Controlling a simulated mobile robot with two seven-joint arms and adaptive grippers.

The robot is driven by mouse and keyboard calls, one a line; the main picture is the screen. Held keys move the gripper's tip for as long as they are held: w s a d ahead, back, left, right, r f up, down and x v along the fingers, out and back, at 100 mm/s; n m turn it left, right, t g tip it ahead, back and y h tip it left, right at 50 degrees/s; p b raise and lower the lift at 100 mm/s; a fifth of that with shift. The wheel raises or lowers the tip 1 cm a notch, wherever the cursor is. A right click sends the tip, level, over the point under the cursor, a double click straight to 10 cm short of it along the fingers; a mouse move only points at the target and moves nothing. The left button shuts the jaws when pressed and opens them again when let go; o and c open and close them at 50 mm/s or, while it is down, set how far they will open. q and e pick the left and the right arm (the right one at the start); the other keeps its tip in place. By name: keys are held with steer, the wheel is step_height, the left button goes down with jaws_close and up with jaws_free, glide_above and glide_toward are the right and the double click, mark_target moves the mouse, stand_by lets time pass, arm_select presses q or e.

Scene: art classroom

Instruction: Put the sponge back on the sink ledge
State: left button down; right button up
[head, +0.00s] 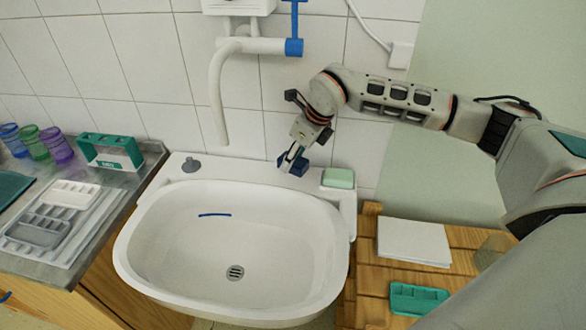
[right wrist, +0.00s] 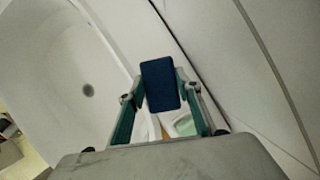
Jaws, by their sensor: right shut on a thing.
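My right gripper (head: 291,157) is over the back right of the white sink (head: 150,240), pointing down. It is shut on a dark blue block, which I take to be the sponge (head: 299,167). In the right wrist view the sponge (right wrist: 160,84) shows as a dark blue rectangle between the green-sided fingers. It is at the sink's back ledge (head: 235,171); I cannot tell whether it touches the ledge. A pale green block (head: 338,178) lies on the ledge's right end, just right of the sponge. My left gripper is not in view.
A grey stopper (head: 191,165) sits on the ledge's left end. A white faucet pipe (head: 217,95) hangs above the sink. A wooden stand (head: 385,275) at right holds white paper (head: 413,241) and a teal tray (head: 418,299). The left counter holds cups and trays.

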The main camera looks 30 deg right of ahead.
mark_target(293, 167)
steer(key=shift+f, duration=1.75)
steer(key=shift+f, duration=0.2)
steer(key=o, duration=1)
steer(key=shift+o, duration=0.2)
steer(key=shift+r, duration=0.1)
steer(key=shift+r, duration=0.25)
steer(key=v, duration=1.1)
steer(key=shift+s+r, duration=0.2)
steer(key=shift+r, duration=0.15)
steer(key=shift+d, duration=0.1)
